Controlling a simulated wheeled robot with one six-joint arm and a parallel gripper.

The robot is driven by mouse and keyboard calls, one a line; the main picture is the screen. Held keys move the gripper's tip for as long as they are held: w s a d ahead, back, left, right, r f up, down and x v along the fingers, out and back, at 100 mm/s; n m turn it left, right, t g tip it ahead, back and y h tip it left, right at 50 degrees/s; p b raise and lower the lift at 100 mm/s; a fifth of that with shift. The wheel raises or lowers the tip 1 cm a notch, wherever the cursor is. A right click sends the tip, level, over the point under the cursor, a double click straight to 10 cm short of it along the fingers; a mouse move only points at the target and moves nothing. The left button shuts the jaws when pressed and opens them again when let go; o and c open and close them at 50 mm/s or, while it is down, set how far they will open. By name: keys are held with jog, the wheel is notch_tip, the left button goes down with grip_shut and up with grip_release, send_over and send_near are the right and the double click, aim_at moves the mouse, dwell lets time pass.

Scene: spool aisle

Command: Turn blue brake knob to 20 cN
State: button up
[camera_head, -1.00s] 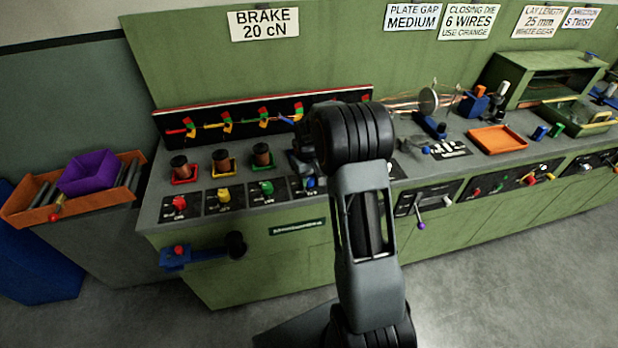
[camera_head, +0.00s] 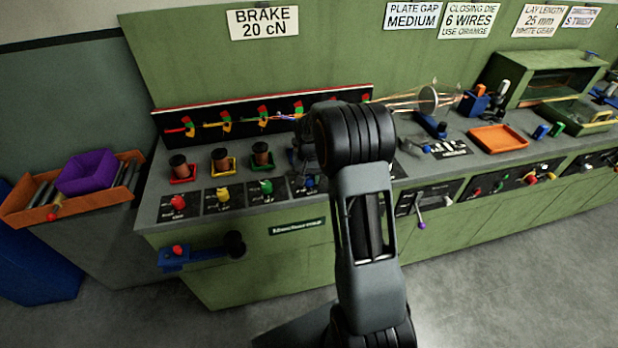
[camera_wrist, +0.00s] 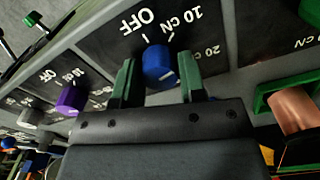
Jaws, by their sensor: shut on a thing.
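The blue brake knob (camera_wrist: 158,65) sits on a black plate in the wrist view, with OFF, 10 cN and 20 cN printed around it. A short white mark shows on the knob's lower right; I cannot tell exactly which setting it points to. My gripper (camera_wrist: 157,76) has one green finger on each side of the knob and is shut on it. In the head view the blue knob (camera_head: 310,182) is partly hidden by my arm. A blue pointer (camera_head: 287,117) lies nearly level at the fourth coloured gauge. The sign (camera_head: 263,23) reads BRAKE 20 cN.
Red (camera_head: 178,202), yellow (camera_head: 223,194) and green (camera_head: 266,187) knobs stand left of the blue one, with copper spools behind. In the wrist view a purple knob (camera_wrist: 72,100) is left and a copper spool (camera_wrist: 294,109) right. The floor in front is clear.

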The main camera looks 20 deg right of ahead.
aim_at(310, 176)
jog(key=m, duration=0.3)
jog(key=shift+m, duration=0.3)
jog(key=shift+d+m+b, duration=0.1)
jog(key=shift+m+b, duration=0.2)
jog(key=shift+m, duration=1.4)
jog(key=o, duration=0.9)
notch_tip(310, 176, up, 14)
jog(key=shift+f, duration=0.1)
